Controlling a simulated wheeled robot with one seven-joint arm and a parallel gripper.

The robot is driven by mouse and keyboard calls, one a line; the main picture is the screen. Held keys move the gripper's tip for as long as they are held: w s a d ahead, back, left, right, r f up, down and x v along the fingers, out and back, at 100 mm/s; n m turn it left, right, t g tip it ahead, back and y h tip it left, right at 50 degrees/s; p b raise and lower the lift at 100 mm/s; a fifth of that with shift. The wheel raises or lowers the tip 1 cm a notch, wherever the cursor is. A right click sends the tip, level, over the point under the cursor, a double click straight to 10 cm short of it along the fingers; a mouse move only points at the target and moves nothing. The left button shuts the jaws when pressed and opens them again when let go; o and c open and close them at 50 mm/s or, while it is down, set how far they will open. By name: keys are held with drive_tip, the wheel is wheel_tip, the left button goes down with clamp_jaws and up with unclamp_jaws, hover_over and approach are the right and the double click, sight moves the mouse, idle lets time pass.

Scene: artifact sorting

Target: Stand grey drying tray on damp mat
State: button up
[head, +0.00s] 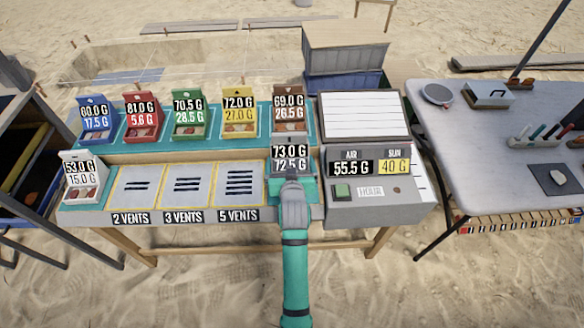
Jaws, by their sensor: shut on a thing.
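The grey drying tray (274,167) is at the front right of the display table, with a card reading 73.0 G over 72.5. My gripper (291,178) is shut on its near side, and my arm hides part of the tray. Teal matting shows under and beside it (275,190). I cannot tell whether the tray touches the matting or is just above it. No mat is labelled damp. Three grey vent mats lie to the left, marked 2 vents (141,200), 3 vents (186,198) and 5 vents (238,196).
Blue (98,130), red (142,127), green (189,125), yellow (239,122) and brown (289,120) trays stand on the back row. A white tray (84,185) stands at front left. A grey scale box (375,205) is close at the right. The vent mats are bare.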

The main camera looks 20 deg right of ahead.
drive_tip(key=shift+w+d+f, duration=0.2)
drive_tip(key=shift+w+f, duration=0.15)
drive_tip(key=shift+f, duration=0.25)
drive_tip(key=shift+w+d+f, duration=0.35)
drive_tip(key=shift+d+f, duration=0.05)
drive_tip(key=shift+f, duration=1.75)
drive_tip(key=o, duration=0.9)
drive_tip(key=shift+f, duration=0.2)
